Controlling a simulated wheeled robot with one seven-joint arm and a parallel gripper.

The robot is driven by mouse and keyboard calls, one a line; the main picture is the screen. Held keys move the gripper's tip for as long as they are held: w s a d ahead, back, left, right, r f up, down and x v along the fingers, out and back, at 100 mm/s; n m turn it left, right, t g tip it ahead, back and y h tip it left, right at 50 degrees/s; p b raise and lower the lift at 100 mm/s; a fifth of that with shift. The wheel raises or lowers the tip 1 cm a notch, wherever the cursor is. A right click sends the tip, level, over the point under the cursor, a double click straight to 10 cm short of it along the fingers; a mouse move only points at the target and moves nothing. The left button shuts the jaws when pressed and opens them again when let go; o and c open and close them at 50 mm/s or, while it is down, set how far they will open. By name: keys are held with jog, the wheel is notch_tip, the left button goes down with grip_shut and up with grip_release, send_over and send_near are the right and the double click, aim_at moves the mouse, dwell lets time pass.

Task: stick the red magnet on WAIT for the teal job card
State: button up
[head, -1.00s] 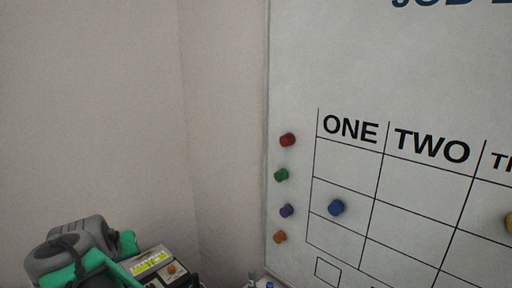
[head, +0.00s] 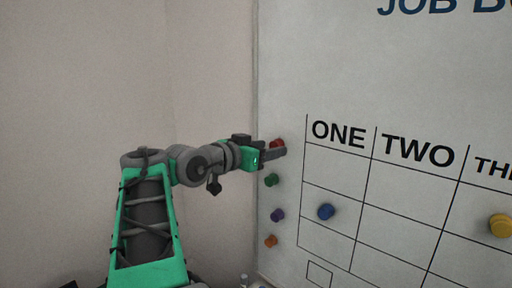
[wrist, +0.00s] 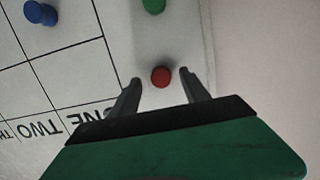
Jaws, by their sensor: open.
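The red magnet (head: 277,143) is on the board left of the grid, at the top of a column of magnets. In the wrist view the red magnet (wrist: 161,77) sits between the tips of my open gripper (wrist: 157,82), with a gap on each side. In the head view my gripper (head: 277,153) is at the red magnet and partly covers it. The job board (head: 330,70) has columns headed ONE and TWO, with a third heading cut off at the right edge. No WAIT label and no teal job card can be made out.
Below the red magnet are a green magnet (head: 271,180), a purple magnet (head: 278,215) and an orange magnet (head: 270,241). A blue magnet (head: 326,211) is in column ONE and a yellow magnet (head: 500,225) further right. A bare wall (head: 210,70) stands to the left.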

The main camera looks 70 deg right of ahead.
jog(key=shift+x, duration=0.85)
grip_shut()
jog(key=shift+w+a, duration=0.1)
jog(key=shift+w, duration=0.05)
jog(key=shift+f+b+v, duration=0.2)
jog(key=shift+b+v, duration=0.25)
jog(key=shift+v, duration=0.95)
jog(key=shift+a+f, duration=0.1)
jog(key=shift+f+b+v, duration=0.2)
jog(key=shift+b+v, duration=0.2)
jog(key=shift+v, duration=1.05)
jog(key=shift+f+b+v, duration=0.25)
jog(key=shift+b+v, duration=0.15)
jog(key=shift+v, duration=1.05)
jog(key=shift+r, duration=0.1)
